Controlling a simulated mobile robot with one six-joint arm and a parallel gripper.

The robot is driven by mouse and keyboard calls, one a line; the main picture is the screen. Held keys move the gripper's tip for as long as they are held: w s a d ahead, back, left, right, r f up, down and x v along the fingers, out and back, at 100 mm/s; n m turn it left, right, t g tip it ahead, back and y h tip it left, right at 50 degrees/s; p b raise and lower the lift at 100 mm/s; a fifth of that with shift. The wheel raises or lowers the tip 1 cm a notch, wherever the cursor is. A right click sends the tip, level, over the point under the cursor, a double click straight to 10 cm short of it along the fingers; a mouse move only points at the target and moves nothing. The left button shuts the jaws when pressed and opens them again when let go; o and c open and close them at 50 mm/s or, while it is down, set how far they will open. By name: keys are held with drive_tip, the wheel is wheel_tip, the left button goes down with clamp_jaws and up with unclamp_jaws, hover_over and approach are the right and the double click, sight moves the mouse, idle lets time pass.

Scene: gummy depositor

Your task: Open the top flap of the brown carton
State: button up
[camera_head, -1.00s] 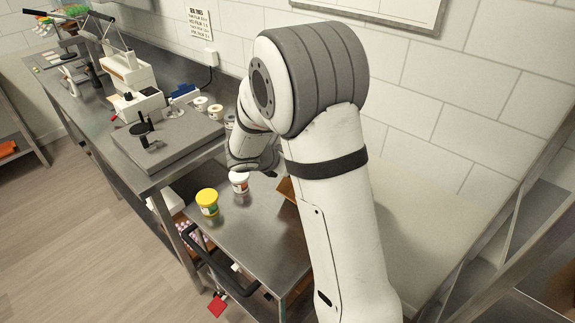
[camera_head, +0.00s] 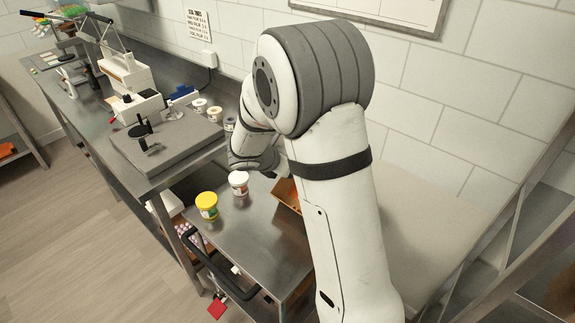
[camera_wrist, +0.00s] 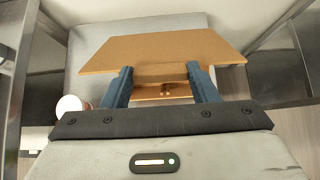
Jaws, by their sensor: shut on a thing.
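The brown carton (camera_head: 287,196) stands on the metal cart, mostly hidden behind my arm in the head view. In the wrist view its flap (camera_wrist: 160,46) is a wide brown panel that spreads out beyond my fingertips. More brown carton (camera_wrist: 163,91) shows below it between the fingers. My gripper (camera_wrist: 160,71) has its two blue fingers at the flap's near edge and is shut on it. The exact contact and the flap's angle are hard to tell. In the head view my fingers are hidden by the arm.
A white-lidded tub (camera_head: 238,183) and a yellow-lidded tub (camera_head: 207,205) stand left of the carton. The white lid also shows in the wrist view (camera_wrist: 69,106). The cart top (camera_head: 250,235) in front is clear. A bench (camera_head: 165,180) with equipment adjoins on the left.

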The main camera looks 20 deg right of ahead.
idle(0.3)
drive_tip(key=o, duration=1.4)
drive_tip(key=b+v, duration=0.1)
drive_tip(key=v, duration=0.6)
drive_tip(key=shift+a+r, duration=0.25)
drive_tip(key=shift+a, duration=0.05)
drive_tip(key=shift+s, duration=0.15)
